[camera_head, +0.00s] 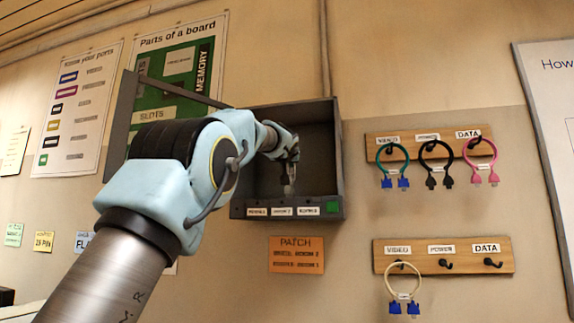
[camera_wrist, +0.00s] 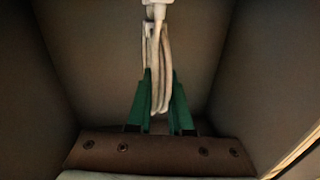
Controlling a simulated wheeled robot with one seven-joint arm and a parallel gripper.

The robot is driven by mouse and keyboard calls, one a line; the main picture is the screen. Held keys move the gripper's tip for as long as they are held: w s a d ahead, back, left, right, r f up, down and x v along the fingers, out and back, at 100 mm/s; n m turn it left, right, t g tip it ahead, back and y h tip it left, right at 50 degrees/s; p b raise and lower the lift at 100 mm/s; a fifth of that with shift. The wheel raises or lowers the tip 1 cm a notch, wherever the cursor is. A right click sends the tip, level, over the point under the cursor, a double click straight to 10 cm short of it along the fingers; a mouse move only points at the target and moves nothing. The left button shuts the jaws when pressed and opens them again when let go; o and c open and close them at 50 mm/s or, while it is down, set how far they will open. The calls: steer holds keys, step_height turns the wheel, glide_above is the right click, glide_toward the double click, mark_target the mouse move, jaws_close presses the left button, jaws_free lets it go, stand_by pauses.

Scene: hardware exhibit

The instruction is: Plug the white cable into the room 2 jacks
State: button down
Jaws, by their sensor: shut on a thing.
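My gripper (camera_wrist: 160,85) is shut on a white cable (camera_wrist: 154,70), whose strands hang between the green fingers. A white plug (camera_wrist: 154,8) shows at the top of the wrist view. In the head view my gripper (camera_head: 290,172) is inside the open grey box (camera_head: 334,150) on the wall, with the pale cable end (camera_head: 289,189) just above the box's front ledge. The ledge bears several white labels (camera_head: 281,211), too small to read surely. I cannot make out the jacks or whether the plug touches one.
An upper rack (camera_head: 405,153) holds a teal, a black and a pink cable. On a lower rack (camera_head: 463,247), a cream cable (camera_head: 404,269) with blue plugs hangs under VIDEO; the POWER and DATA hooks are empty. An orange PATCH sign (camera_head: 296,255) is below the box.

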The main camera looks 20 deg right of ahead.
steer(key=shift+f+b, duration=0.65)
steer(key=shift+b, duration=0.1)
stand_by(1.3)
stand_by(0.4)
steer(key=c, duration=0.7)
jaws_free()
steer(key=shift+c, duration=0.2)
steer(key=shift+o, duration=0.3)
steer(key=o, duration=0.6)
steer(key=shift+s, duration=0.1)
